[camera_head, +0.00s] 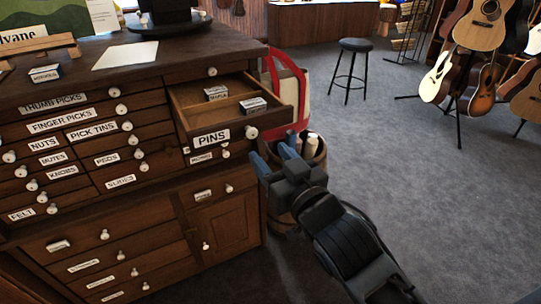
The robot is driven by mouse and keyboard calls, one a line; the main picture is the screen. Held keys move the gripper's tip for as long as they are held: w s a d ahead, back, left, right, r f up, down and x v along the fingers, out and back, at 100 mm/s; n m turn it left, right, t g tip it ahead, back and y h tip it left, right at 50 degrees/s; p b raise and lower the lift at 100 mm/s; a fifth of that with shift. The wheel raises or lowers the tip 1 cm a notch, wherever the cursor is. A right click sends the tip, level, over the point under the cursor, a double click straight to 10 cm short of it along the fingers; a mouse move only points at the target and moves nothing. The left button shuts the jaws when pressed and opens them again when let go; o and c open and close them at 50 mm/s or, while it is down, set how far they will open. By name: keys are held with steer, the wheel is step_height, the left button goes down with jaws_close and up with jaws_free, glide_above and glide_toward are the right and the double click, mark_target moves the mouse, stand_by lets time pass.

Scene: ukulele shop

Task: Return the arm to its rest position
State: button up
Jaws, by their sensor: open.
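My gripper (273,160) is open and empty. It hangs in front of the right side of the wooden cabinet (232,232), just right of and below the open drawer labelled PINS (212,139). My arm (350,240) reaches up to it from the lower right. The PINS drawer is pulled out, with two small boxes inside, one at the back (216,93) and one at the front (253,105). A gap shows between the gripper's fingers and the drawer's knob (251,132).
A wooden barrel (312,160) with rolled items stands behind my gripper, beside a red-handled bag (305,90). A black stool (350,70) and hanging guitars (478,50) are farther back. Grey carpet (440,190) lies free on the right.

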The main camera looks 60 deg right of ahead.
stand_by(0.4)
steer(key=s+a+f+n+y, duration=0.3)
steer(key=s+a+f+y, duration=0.2)
steer(key=s+a, duration=0.55)
steer(key=s+a+n+y, duration=0.1)
steer(key=s+a+y, duration=0.1)
steer(key=s, duration=0.4)
steer(key=s+a+n+y, duration=0.2)
steer(key=s+a, duration=0.1)
steer(key=s, duration=0.3)
steer(key=shift+s+a+g+p, duration=0.2)
steer(key=shift+a+g+p, duration=0.05)
steer(key=shift+g+p, duration=0.15)
